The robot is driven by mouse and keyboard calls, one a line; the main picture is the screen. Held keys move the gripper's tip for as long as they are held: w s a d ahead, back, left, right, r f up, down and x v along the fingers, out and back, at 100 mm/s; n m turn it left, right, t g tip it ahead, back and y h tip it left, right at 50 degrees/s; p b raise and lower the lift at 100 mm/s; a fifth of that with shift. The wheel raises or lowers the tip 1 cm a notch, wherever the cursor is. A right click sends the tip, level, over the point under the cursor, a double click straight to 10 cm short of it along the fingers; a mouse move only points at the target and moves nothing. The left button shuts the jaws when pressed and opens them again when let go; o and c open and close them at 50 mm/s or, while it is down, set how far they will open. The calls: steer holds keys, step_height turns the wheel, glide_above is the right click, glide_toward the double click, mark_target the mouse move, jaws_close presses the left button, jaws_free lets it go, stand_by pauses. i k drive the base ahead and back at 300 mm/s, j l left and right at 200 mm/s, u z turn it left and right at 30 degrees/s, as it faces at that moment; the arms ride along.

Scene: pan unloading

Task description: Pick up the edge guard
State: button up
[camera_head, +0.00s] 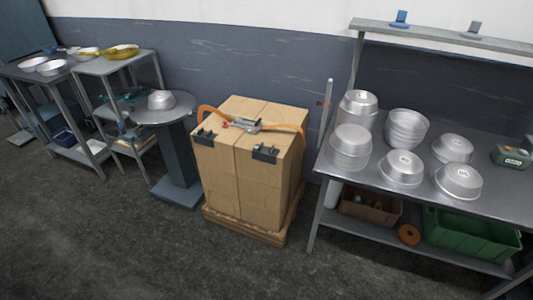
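Two small dark pieces that look like edge guards sit on the front top edge of the stacked cardboard boxes: a left edge guard (205,136) and a right edge guard (265,153). I cannot tell which one the task means. An orange strap (285,128) with a grey metal buckle (244,125) lies across the top of the boxes (240,185), its left end looping up over the left side. My gripper is not in view.
The boxes stand on a wooden pallet (243,228). On the right, a metal bench (395,185) holds several upturned pans, with a brown crate (371,207) and green crate (470,236) below. A grey pedestal table (175,115) stands left. The floor in front is clear.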

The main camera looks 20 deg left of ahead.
mark_target(261, 152)
steer(key=i+j, duration=0.25)
steer(key=j, duration=0.15)
steer(key=i+j, duration=0.25)
steer(key=j, duration=0.2)
steer(key=i+j, duration=0.2)
steer(key=j, duration=0.2)
steer(key=i+j, duration=0.25)
steer(key=j, duration=0.15)
steer(key=i+j, duration=0.25)
steer(key=j, duration=0.2)
steer(key=u, duration=0.05)
